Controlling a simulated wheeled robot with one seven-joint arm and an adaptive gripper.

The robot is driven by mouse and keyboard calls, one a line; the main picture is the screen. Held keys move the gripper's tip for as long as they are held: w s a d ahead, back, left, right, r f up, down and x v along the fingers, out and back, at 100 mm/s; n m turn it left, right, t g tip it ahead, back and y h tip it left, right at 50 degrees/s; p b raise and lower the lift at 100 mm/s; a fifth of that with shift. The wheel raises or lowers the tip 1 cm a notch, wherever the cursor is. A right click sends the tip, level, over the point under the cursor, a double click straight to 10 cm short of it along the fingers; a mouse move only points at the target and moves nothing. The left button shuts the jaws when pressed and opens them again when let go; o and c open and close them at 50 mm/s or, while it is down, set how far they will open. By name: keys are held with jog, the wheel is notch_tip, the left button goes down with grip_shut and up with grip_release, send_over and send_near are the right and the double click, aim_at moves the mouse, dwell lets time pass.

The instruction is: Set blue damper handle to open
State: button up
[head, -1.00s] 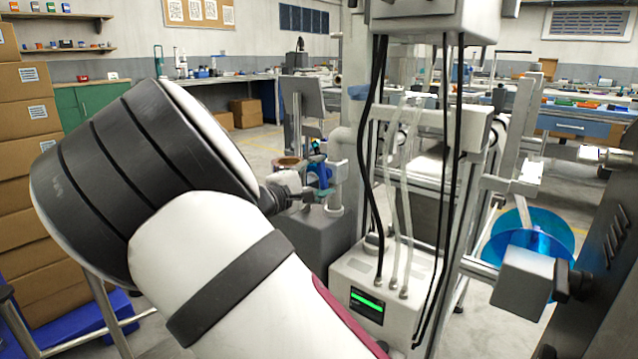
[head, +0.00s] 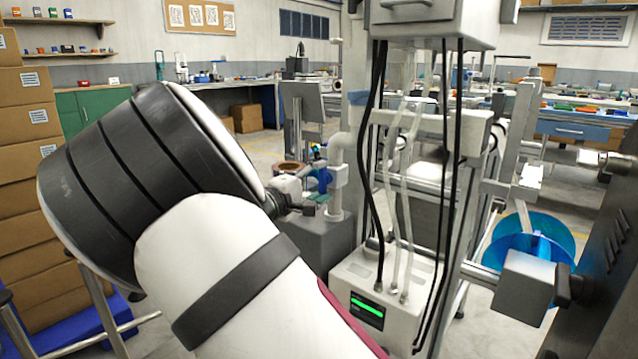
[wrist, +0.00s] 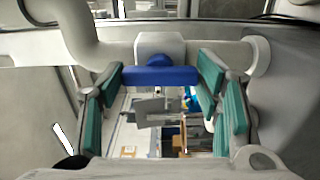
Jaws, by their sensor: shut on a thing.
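The blue damper handle (wrist: 160,77) shows in the wrist view as a short blue bar lying across the picture, with a grey rounded body behind it. My gripper (wrist: 160,80) has teal pads on both sides, and their far ends close on the two ends of the bar. In the head view my gripper (head: 300,204) is small and partly hidden behind my arm, beside a light grey vertical pipe (head: 338,180). A blue shape (head: 321,179) shows behind it there; I cannot tell whether it is the handle. The handle's open and closed marks cannot be seen.
A grey machine frame with black hoses (head: 378,150) and a box with a green display (head: 367,306) stands right of my gripper. A translucent blue reel (head: 530,240) hangs at the right. Stacked cardboard boxes (head: 32,160) stand at the left.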

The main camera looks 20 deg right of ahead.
jog(key=o, duration=1.2)
jog(key=shift+c, duration=0.2)
jog(key=v, duration=1.2)
